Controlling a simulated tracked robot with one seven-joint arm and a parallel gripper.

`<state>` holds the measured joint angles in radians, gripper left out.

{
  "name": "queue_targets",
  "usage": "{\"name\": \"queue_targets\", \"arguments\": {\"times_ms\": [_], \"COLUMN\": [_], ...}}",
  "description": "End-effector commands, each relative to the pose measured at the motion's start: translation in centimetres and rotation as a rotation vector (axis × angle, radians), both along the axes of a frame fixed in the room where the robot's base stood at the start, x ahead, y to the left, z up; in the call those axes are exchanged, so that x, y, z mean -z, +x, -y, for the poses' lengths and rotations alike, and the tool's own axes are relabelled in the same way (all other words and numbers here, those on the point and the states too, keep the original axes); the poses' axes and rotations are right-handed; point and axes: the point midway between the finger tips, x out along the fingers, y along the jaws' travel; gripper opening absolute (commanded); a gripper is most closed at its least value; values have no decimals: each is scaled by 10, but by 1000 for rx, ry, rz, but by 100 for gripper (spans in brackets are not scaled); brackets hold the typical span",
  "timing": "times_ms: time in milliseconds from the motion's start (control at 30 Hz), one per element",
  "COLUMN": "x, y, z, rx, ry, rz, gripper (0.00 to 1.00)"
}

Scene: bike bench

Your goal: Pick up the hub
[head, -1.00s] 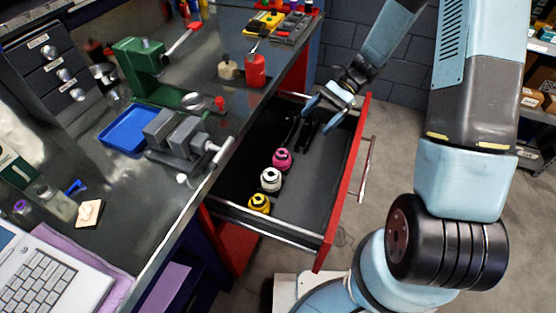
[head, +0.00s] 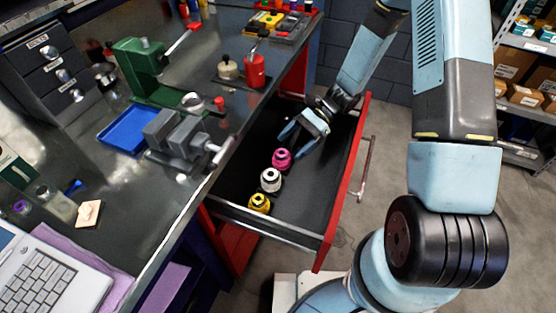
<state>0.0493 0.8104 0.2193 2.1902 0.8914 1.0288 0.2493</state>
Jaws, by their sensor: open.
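Three hubs sit in a row in the open drawer (head: 312,212). The pink hub (head: 281,158) is farthest back, the white or silver hub (head: 270,180) is in the middle, and the yellow hub (head: 259,203) is nearest the drawer's front-left end. My gripper (head: 290,143) is open inside the drawer area, its light-blue fingers just above and beside the pink hub. It holds nothing that I can see. I cannot tell whether a finger touches the pink hub.
The red drawer front (head: 345,190) and its side walls bound the space around the hubs. The workbench edge lies to the left, with a grey vise (head: 180,140) and blue tray (head: 127,130) on top. The drawer floor right of the hubs is clear.

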Motion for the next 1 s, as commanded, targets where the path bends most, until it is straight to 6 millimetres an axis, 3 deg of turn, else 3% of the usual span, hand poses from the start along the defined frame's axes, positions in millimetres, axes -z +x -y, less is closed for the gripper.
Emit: {"name": "queue_targets", "arguments": {"times_ms": [433, 700, 1000], "x": [23, 26, 26], "y": [-27, -29, -29], "z": [-35, -38, -38], "rx": [-3, 0, -1], "ry": [1, 1, 0], "rz": [-2, 1, 0], "gripper": [88, 88, 60]}}
